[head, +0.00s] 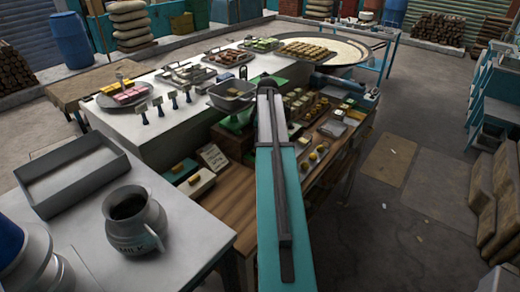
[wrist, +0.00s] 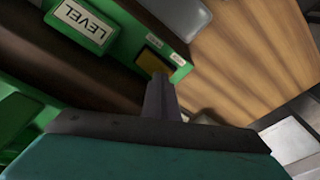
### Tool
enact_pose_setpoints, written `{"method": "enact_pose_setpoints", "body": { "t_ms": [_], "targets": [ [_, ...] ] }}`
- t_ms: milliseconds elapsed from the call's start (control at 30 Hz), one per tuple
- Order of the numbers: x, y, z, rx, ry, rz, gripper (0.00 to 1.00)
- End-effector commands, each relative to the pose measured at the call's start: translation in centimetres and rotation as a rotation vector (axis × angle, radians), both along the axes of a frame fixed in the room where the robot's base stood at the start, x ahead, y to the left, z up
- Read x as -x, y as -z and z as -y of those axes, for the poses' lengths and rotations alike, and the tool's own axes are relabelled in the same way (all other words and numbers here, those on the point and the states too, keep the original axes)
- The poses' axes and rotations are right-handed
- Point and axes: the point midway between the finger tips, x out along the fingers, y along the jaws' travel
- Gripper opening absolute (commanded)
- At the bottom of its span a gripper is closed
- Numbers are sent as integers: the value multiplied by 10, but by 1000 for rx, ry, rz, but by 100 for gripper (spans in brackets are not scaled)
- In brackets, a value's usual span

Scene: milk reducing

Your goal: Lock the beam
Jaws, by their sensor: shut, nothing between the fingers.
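A green device (wrist: 120,48) with a white LEVEL label (wrist: 84,22) fills the upper left of the wrist view. On its right end are two small white tags, too small to read, and a dark yellow patch (wrist: 150,62). My gripper (wrist: 160,82) is shut and empty, its tip at or just in front of this patch; I cannot tell if it touches. I cannot make out the beam or its lock for certain. In the head view my gripper (head: 266,88) is over the counter, beside a grey pan (head: 232,96) on the green device (head: 236,122), partly hidden by my arm.
The wooden counter (head: 232,206) holds several small yellow blocks and a written card (head: 213,156). A milk jug (head: 134,220) and a grey tray (head: 72,176) stand on the near left table. A large round pan (head: 345,50) is at the back. Open floor lies right.

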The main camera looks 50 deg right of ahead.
Motion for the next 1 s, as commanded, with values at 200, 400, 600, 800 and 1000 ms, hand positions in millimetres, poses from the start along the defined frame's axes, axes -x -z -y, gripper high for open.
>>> {"method": "enact_pose_setpoints", "body": {
  "t_ms": [200,400,600,800,1000],
  "targets": [
    [0,3,0,0,0,0,0],
    [0,4,0,0,0,0,0],
    [0,6,0,0,0,0,0],
    [0,9,0,0,1,0,0],
    [1,11,1,0,1,-1,0]
  ]
}}
